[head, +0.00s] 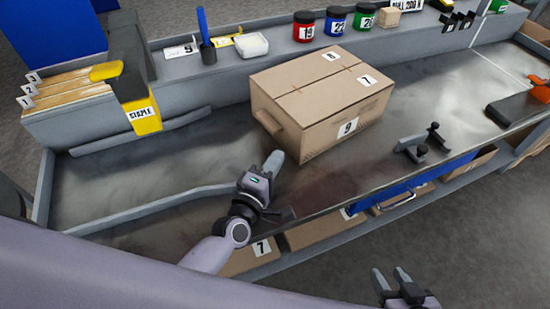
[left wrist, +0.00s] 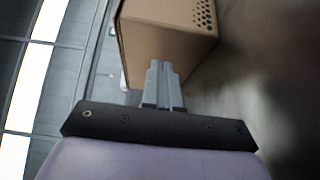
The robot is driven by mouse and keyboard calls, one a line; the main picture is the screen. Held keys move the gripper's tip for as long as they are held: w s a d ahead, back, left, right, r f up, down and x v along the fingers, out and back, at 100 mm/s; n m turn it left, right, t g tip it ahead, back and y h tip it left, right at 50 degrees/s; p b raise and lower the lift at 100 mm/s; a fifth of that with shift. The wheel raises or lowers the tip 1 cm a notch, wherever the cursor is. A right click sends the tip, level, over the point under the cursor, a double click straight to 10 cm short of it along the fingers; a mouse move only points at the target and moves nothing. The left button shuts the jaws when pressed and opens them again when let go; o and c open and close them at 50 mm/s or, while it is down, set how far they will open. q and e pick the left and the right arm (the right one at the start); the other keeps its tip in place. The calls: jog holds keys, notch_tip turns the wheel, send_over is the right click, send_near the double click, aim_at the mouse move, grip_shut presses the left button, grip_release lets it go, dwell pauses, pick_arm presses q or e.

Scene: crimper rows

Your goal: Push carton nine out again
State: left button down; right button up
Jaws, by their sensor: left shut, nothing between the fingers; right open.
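Carton nine (head: 318,98) is a closed brown box on the grey bench top, with a white label reading 9 on its front face and labels 8 and 7 on its top. A side flap or tab sticks out at its left. My left gripper (head: 273,162) is shut and empty, just in front of the carton's left front corner. In the left wrist view the shut fingers (left wrist: 160,72) point at the brown carton (left wrist: 165,35); I cannot tell whether they touch it. My right gripper (head: 391,279) is open and empty, low at the front, away from the bench.
A black stop or clamp (head: 422,143) sits on the bench right of the carton. Numbered jars (head: 335,21) stand on the back ledge. A yellow and black machine (head: 136,90) stands at the left. Bare bench lies left of the carton. Boxes (head: 325,231) fill the shelf below.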

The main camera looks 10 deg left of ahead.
pick_arm(q)
jog(key=v, duration=0.9)
jog(key=shift+s+d+f, duration=0.1)
jog(key=s+r+m+g+p, duration=0.1)
jog(key=m+p, duration=0.1)
jog(key=m, duration=0.1)
jog(key=s+a+r+m+g+p, duration=0.1)
jog(key=s+m+p, duration=0.1)
jog(key=m+p, duration=0.1)
jog(key=s+a+m+g+p, duration=0.1)
jog(key=s+m+p, duration=0.1)
jog(key=m, duration=0.1)
jog(key=shift+a+r+h+p, duration=0.1)
jog(key=shift+r+h+p, duration=0.2)
jog(key=shift+r+p, duration=0.1)
jog(key=s+a+m+g+y+p, duration=0.1)
jog(key=s+a+m, duration=0.1)
jog(key=s+a+m+g+y+p, duration=0.1)
jog(key=s+a+m+p, duration=0.1)
jog(key=m, duration=0.1)
jog(key=s+a+m+g+p, duration=0.1)
jog(key=a+m, duration=0.1)
jog(key=shift+s+f+m+g+y, duration=0.1)
jog(key=shift+s+m+g+y, duration=0.2)
jog(key=shift+s+m+y, duration=0.1)
jog(key=shift+s+a+f+m, duration=0.2)
jog(key=shift+s+a+m, duration=0.05)
jog(key=shift+a+m, duration=0.1)
